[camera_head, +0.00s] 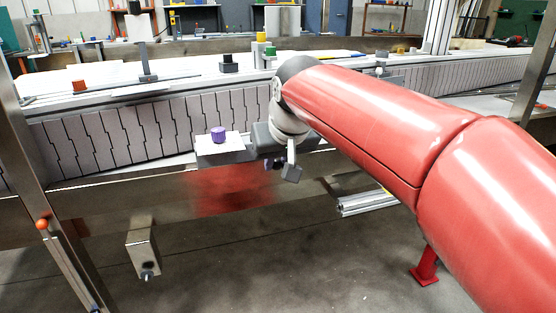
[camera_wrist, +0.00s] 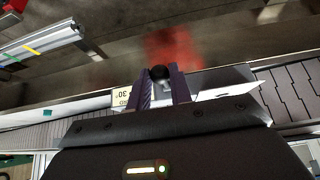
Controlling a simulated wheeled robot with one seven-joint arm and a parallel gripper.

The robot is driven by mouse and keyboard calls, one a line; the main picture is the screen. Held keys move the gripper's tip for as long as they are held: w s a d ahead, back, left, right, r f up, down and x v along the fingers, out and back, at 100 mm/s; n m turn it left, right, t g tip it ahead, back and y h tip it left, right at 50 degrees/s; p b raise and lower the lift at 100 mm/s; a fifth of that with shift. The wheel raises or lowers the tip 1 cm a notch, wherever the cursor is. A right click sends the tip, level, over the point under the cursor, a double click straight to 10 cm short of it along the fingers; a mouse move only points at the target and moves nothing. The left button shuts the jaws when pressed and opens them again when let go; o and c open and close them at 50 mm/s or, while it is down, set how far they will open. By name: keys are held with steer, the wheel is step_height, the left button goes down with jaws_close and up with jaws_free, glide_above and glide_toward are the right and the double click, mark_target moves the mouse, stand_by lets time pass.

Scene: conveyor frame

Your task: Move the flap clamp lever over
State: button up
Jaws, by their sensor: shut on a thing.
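In the wrist view, the two dark purple-grey fingers of my gripper (camera_wrist: 161,82) are closed around the clamp lever (camera_wrist: 159,72), whose round black knob shows between the fingertips. The lever's lower part and pivot are mostly hidden by the fingers and gripper body. A white and yellow scale label (camera_wrist: 121,99) reading 30 lies beside the left finger, and a pale flat plate (camera_wrist: 228,91) extends to the right. In the head view my red arm reaches to the conveyor's front side. The wrist covers much of the clamp there, so the lever is not clear.
A purple knob (camera_head: 218,134) stands on a pale plate (camera_head: 208,148) left of my wrist. The slatted conveyor (camera_head: 110,137) runs behind. A steel post (camera_head: 38,180) stands at the left, and a metal bracket (camera_head: 143,250) hangs below the frame. The floor in front is mostly clear.

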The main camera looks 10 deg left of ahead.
steer(key=shift+w+a+r, duration=0.1)
steer(key=shift+r, duration=0.5)
steer(key=shift+p, duration=0.3)
steer(key=shift+w+a+r+p, duration=0.1)
steer(key=shift+w+r+p, duration=0.05)
steer(key=shift+r+p, duration=0.4)
steer(key=shift+w+a+r+p, duration=0.1)
steer(key=shift+w+r+p, duration=0.05)
steer(key=shift+r+p, duration=0.35)
steer(key=shift+w, duration=0.1)
steer(key=shift+r, duration=0.1)
steer(key=shift+w+a+r+p, duration=0.3)
steer(key=shift+w+r+p, duration=0.2)
steer(key=shift+r, duration=0.1)
steer(key=shift+a+r, duration=0.1)
steer(key=shift+r, duration=0.05)
steer(key=shift+w, duration=0.1)
